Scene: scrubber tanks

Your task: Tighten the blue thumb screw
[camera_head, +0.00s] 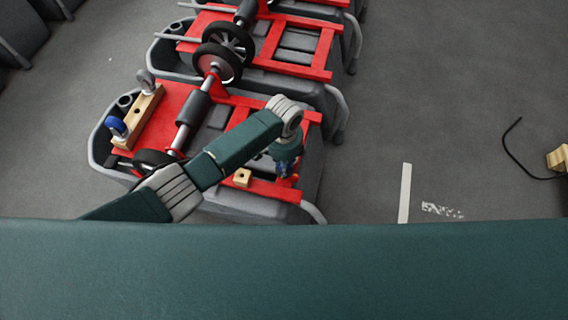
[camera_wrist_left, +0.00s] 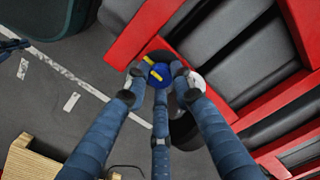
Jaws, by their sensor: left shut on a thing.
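The blue thumb screw (camera_wrist_left: 160,75) has a round blue head with a yellow bar across it. It shows in the left wrist view, between the fingers of my left gripper (camera_wrist_left: 159,80). The fingertips touch the head from both sides, and a middle finger reaches toward it from below. In the head view my left gripper (camera_head: 285,168) points down over the red frame of the nearest scrubber tank (camera_head: 262,211) and hides the screw. My right gripper is in neither view.
A small wooden block (camera_head: 242,177) sits left of my left gripper. The near tank carries black wheels, a roller (camera_head: 192,108) and a wooden bar (camera_head: 140,117) with casters. More tanks stand behind. The grey floor (camera_head: 440,110) to the right is mostly clear, with a black cable (camera_head: 516,155).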

